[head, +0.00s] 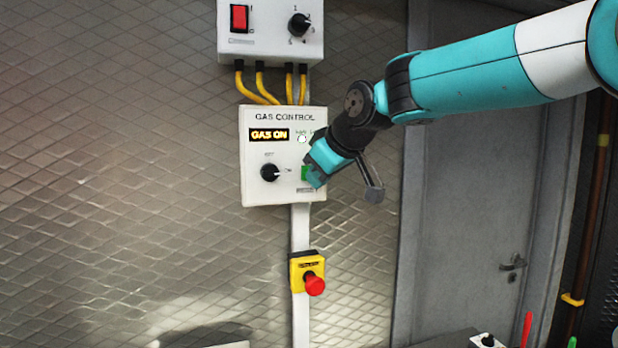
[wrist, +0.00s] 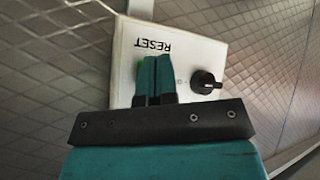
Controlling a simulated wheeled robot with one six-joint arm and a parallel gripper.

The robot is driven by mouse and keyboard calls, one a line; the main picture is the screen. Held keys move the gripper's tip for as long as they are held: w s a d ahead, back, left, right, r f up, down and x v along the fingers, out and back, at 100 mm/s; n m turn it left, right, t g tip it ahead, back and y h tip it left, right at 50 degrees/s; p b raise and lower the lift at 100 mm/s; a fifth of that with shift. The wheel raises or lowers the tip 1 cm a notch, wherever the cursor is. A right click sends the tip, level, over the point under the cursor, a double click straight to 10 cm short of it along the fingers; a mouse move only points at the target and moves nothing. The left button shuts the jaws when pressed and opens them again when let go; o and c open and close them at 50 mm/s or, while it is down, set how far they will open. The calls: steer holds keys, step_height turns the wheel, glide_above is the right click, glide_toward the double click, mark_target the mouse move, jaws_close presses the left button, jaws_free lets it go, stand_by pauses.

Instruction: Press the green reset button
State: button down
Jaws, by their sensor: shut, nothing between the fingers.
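The green reset button (head: 305,174) sits at the lower right of the white gas control box (head: 256,190). My gripper (head: 314,175) is shut and empty, with its fingertips at the button and covering most of it in the head view. In the wrist view the shut fingers (wrist: 154,60) point at the box beside the RESET label, and a sliver of the green button (wrist: 139,66) shows at their left. I cannot tell whether the fingertips touch the button. The box display (head: 269,135) reads GAS ON.
A black knob (head: 270,173) is left of the button. An upper box (head: 270,48) with a red switch feeds yellow cables (head: 262,90) down. A red emergency button (head: 315,286) on a yellow housing sits below. A grey door (head: 465,190) stands at right.

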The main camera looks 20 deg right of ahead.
steer(key=shift+s, duration=0.1)
steer(key=shift+s+b, duration=1.35)
steer(key=shift+s, duration=1.15)
steer(key=shift+f, duration=0.1)
steer(key=s+a+f+g+b, duration=0.2)
steer(key=s+f+g, duration=0.2)
steer(key=s+f, duration=0.9)
steer(key=s+a+f+g+y+b, duration=0.1)
steer(key=s+a+f+g+b, duration=0.2)
steer(key=s+f, duration=0.9)
steer(key=s+g, duration=0.2)
steer(key=s, duration=0.1)
steer(key=shift+s+f+m, duration=0.3)
steer(key=shift+s+f, duration=0.05)
steer(key=shift+s, duration=0.05)
